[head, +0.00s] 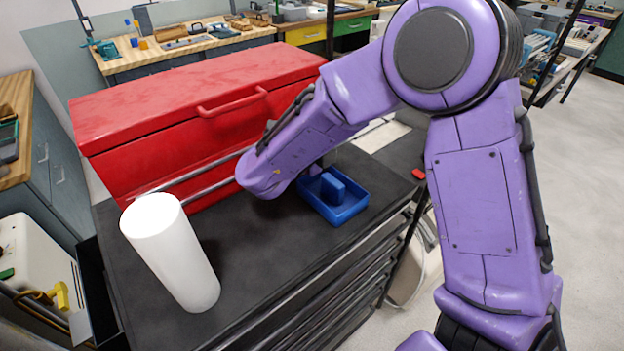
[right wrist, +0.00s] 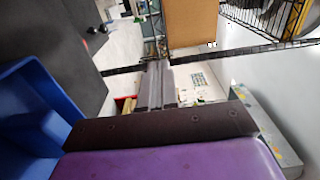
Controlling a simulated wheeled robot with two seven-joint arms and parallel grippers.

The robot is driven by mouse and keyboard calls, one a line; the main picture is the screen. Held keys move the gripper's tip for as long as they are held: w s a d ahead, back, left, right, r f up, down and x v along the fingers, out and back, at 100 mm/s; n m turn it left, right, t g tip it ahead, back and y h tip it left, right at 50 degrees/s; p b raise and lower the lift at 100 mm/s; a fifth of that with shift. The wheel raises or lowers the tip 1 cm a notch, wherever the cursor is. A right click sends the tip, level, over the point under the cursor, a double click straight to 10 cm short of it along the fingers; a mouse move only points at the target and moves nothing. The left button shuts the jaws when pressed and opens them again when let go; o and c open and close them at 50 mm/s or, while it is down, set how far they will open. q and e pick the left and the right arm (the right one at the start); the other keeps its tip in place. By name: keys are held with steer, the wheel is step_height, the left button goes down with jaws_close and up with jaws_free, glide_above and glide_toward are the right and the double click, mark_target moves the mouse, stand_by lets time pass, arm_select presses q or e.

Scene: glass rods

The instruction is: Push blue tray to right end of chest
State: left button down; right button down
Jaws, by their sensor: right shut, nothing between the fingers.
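The blue tray (head: 345,216) lies on the dark top of the chest (head: 265,250), near its front edge and towards the right end. A raised blue block or handle stands in its middle. The tray also shows at the left edge of the right wrist view (right wrist: 45,88). My purple right arm reaches over the chest, its wrist just left of the tray. My left gripper is out of view.
A large red toolbox (head: 190,115) stands along the back of the chest. A white cylinder (head: 172,255) stands upright at its left front. Thin metal bars (head: 200,187) run in front of the toolbox. A strip of chest top right of the tray is bare.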

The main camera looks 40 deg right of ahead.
steer(key=p, duration=0.3)
glide_above(324, 180)
steer(key=a, duration=0.5)
steer(key=f, duration=1)
steer(key=shift+s+d+p, duration=0.15)
steer(key=shift+d+p, duration=0.25)
steer(key=shift+d+r+p, duration=0.2)
steer(key=shift+d+p, duration=0.05)
steer(key=shift+p, duration=0.2)
steer(key=shift+d+f, duration=0.15)
steer(key=shift+d, duration=0.1)
